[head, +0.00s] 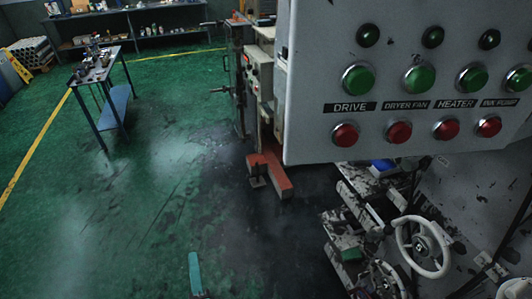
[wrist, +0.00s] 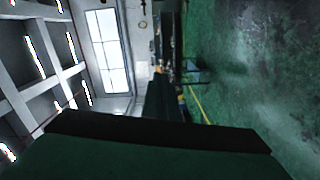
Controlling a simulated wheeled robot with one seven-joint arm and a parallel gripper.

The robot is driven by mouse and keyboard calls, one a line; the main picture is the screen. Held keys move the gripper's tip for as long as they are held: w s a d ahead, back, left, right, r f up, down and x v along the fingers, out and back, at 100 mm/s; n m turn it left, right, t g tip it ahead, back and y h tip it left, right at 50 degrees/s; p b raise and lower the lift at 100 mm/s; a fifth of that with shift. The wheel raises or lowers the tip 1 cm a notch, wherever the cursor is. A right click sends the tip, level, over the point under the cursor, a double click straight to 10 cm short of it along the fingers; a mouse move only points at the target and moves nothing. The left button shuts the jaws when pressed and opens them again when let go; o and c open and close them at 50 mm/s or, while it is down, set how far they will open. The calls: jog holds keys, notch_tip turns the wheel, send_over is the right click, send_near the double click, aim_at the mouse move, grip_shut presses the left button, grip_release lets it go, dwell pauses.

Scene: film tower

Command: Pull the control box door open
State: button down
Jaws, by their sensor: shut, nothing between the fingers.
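The control box (head: 312,75) is a large grey box at the upper right of the head view, close to the camera and cut off by the top and right edges. Its front face carries green buttons above red buttons, with labels such as DRIVE and HEATER. The face looks closed; I cannot make out a door handle. My gripper (wrist: 163,95) is shut and empty in the wrist view, pointing away from its dark green body. A teal part that looks like my gripper (head: 195,272) shows low in the head view, well below and left of the box, apart from it.
Below the box is machinery with a white handwheel (head: 422,248). A red-footed machine (head: 268,175) stands left of the box. A blue-legged table (head: 100,80) is at the far left. The green floor (head: 130,200) between is clear.

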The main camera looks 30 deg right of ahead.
jog(key=w+d+r+m+g+h, duration=0.1)
jog(key=w+d+r+h, duration=0.2)
jog(key=r, duration=0.5)
jog(key=w+r+m+g+h, duration=0.1)
jog(key=w+r+h, duration=0.1)
jog(key=r+h, duration=0.45)
jog(key=w+d+r+m+g+h, duration=0.1)
jog(key=w+d+r+h, duration=0.15)
jog(key=r, duration=0.65)
jog(key=s+r+m+g+h, duration=0.1)
jog(key=s+r+m+g, duration=0.5)
jog(key=s+r+g, duration=0.3)
jog(key=s+r+m+g, duration=0.5)
jog(key=s+r+g, duration=0.25)
jog(key=r, duration=0.35)
jog(key=d, duration=1.1)
jog(key=shift+s+a+r, duration=0.1)
jog(key=shift+s+a, duration=0.25)
jog(key=shift+s, duration=0.3)
jog(key=shift+s+a, duration=0.4)
jog(key=shift+s, duration=0.25)
jog(key=shift+s+a+r, duration=0.1)
jog(key=shift+s+a, duration=0.25)
jog(key=shift+s, duration=0.3)
jog(key=shift+w+f, duration=0.1)
